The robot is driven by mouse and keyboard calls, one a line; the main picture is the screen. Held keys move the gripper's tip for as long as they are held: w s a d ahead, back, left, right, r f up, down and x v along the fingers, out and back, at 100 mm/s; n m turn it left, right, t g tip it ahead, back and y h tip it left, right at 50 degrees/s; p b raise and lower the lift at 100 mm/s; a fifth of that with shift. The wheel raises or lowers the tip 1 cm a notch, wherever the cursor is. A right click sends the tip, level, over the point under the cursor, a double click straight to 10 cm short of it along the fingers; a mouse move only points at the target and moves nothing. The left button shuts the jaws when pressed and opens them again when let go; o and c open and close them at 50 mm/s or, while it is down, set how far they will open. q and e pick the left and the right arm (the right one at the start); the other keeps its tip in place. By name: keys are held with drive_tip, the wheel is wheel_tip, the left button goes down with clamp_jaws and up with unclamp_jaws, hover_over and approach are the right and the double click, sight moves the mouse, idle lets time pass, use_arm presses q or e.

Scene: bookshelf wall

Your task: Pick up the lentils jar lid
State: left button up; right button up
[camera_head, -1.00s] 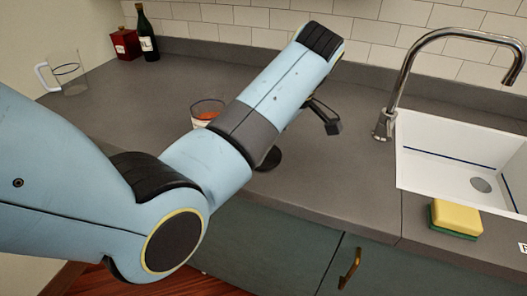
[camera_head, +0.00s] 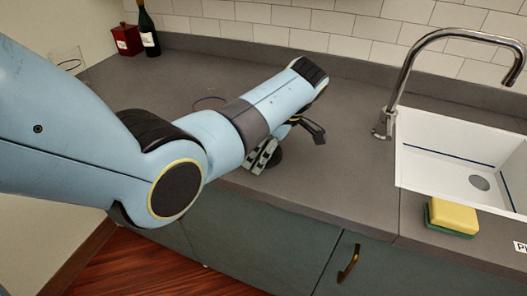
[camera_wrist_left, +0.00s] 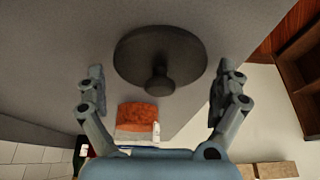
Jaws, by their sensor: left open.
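The lentils jar lid is a dark round disc with a knob (camera_wrist_left: 160,52), seen in the left wrist view against the grey counter. In the head view only part of the dark lid (camera_head: 277,158) shows beside a finger near the counter's front edge. My left gripper (camera_head: 289,152) is open just above it. In the left wrist view the lid lies between and a little beyond the spread fingers (camera_wrist_left: 160,78), with nothing gripped. The open glass jar with orange lentils (camera_wrist_left: 138,117) shows there too; in the head view only its rim (camera_head: 210,101) shows behind my arm. My right gripper is not in view.
A white sink (camera_head: 440,165) with a tall faucet (camera_head: 398,90) is at the right, with a yellow-green sponge (camera_head: 453,216) in front.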

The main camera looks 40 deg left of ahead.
use_arm(q)
drive_tip(key=shift+c, duration=0.4)
drive_tip(key=c, duration=0.9)
